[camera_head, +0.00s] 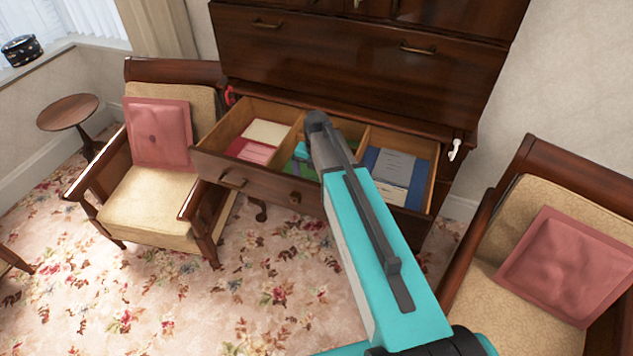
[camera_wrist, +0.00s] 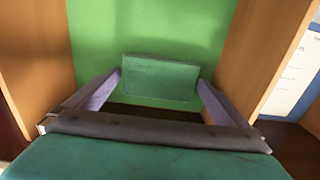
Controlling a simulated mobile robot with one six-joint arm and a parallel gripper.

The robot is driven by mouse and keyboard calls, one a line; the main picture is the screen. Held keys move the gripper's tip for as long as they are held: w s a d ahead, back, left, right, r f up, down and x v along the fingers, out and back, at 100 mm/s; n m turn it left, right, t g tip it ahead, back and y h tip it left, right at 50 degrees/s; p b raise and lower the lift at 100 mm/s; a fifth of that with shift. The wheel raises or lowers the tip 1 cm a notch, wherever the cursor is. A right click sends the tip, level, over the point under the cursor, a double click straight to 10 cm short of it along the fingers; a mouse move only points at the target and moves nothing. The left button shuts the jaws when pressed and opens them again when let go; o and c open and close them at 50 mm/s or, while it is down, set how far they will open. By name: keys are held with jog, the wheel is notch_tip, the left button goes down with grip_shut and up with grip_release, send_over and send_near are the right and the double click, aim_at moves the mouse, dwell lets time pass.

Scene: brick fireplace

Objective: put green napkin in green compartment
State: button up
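The green napkin (camera_wrist: 160,78) is a darker green folded rectangle. In the wrist view it sits between the tips of my gripper (camera_wrist: 160,77), with one purple finger at each side edge. The gripper looks shut on it. The green compartment (camera_wrist: 150,28) has a bright green floor that shows behind and around the napkin. In the head view, my arm hides most of this middle compartment (camera_head: 350,130) and I cannot make out the napkin. Whether the napkin touches the floor is unclear.
The open drawer (camera_head: 245,178) has wooden dividers. Its left compartment (camera_head: 247,150) is red with red and white items; its right one (camera_head: 425,172) is blue with papers. Armchairs with pink cushions (camera_head: 158,133) (camera_head: 570,265) flank the cabinet (camera_head: 350,60).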

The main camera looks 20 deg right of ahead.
jog(key=shift+r, duration=0.25)
notch_tip(320, 180, up, 12)
jog(key=b, duration=0.4)
dwell(0.7)
jog(key=shift+f, duration=0.1)
dwell(0.5)
